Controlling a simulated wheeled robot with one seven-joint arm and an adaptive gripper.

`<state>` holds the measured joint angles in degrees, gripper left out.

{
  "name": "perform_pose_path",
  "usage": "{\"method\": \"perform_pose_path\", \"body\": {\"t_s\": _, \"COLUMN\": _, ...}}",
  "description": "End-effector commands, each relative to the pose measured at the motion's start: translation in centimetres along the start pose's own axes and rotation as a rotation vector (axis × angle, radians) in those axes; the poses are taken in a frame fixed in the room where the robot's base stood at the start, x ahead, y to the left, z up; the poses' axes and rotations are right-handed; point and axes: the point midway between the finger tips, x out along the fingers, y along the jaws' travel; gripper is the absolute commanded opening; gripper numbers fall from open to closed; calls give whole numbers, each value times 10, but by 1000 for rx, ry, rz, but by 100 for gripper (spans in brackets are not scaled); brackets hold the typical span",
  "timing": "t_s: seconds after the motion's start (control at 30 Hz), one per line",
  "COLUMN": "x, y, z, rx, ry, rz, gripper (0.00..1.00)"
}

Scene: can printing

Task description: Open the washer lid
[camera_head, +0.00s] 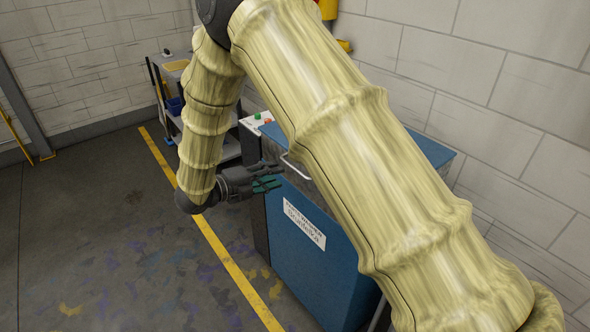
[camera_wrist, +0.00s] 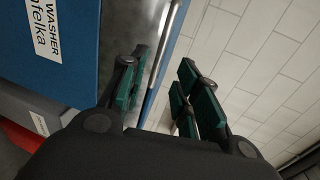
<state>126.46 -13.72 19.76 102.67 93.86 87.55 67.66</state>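The blue washer (camera_head: 320,258) stands beyond my arm, with a white label on its front. Its lid handle, a thin pale bar (camera_head: 296,168), shows at the upper front edge. My gripper (camera_head: 268,180) is at the left of the washer's top front edge. In the wrist view the washer's blue front (camera_wrist: 66,75) is at the left, and the handle bar (camera_wrist: 163,45) runs between the spread green-padded fingers of my gripper (camera_wrist: 165,95). The gripper is open and I see no contact with the bar. My arm hides much of the washer's top and right side.
A grey cart (camera_head: 225,148) with a blue bin stands behind my gripper at the left. A white brick wall (camera_head: 490,75) closes off the back and right. A yellow line (camera_head: 225,258) crosses the stained floor, which is clear at the left.

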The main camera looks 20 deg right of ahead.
Motion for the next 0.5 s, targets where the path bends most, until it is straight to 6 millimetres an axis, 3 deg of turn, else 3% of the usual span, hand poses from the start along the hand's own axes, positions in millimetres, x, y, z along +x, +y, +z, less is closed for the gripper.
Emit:
{"method": "perform_pose_path", "body": {"t_s": 0.3, "x": 52, "y": -1, "z": -1, "rx": -2, "ry": 1, "rz": 1, "gripper": 32}}
{"method": "perform_pose_path", "body": {"t_s": 0.5, "x": 77, "y": 0, "z": -1, "rx": -2, "ry": 1, "rz": 1, "gripper": 32}}
